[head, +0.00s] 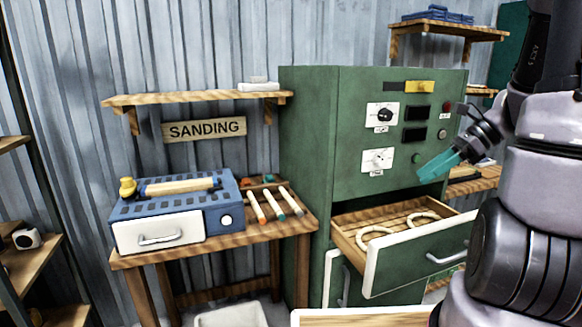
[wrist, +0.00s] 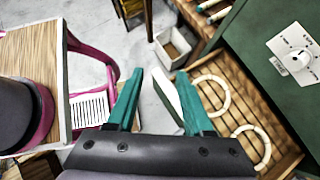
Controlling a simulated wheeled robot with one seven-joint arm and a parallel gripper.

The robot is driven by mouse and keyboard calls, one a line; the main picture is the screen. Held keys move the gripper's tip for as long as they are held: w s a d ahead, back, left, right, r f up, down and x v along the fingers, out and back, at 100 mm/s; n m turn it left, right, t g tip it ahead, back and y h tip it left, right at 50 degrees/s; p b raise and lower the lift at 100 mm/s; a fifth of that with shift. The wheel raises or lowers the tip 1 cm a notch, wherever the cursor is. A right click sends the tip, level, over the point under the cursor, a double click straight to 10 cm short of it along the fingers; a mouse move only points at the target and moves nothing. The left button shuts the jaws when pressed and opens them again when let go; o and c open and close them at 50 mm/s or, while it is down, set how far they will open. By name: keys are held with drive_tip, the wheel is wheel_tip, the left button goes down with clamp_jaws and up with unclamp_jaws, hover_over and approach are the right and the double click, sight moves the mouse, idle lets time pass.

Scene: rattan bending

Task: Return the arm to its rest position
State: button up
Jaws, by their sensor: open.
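My gripper (head: 440,165) is in the air in front of the green cabinet (head: 310,150), above the right part of its open drawer (head: 400,285). Its teal fingers are apart and empty, and they also show in the wrist view (wrist: 158,100). My arm comes in from the right edge of the head view, bent at the elbow. The drawer (wrist: 275,120) holds two pale curved rattan pieces, one on the left (head: 372,240) and one on the right (head: 422,217). Neither is touched by my gripper.
A wooden bench (head: 225,240) left of the cabinet carries a blue sanding machine (head: 180,205) and several colour-tipped sticks. A wooden table edge (head: 360,318) is at the bottom. The open drawer juts out. A white bin (head: 230,316) stands on the floor.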

drive_tip(key=s+a+r+n+t+h, duration=0.2)
drive_tip(key=s+a+r+n+h, duration=0.1)
drive_tip(key=r+n, duration=0.5)
drive_tip(key=s+a+r+n+t+h, duration=0.3)
drive_tip(key=s+a+r+n+h, duration=0.1)
drive_tip(key=r+n, duration=0.4)
drive_tip(key=shift+s+a+n, duration=0.55)
drive_tip(key=shift+s+n, duration=0.15)
drive_tip(key=shift+s, duration=0.3)
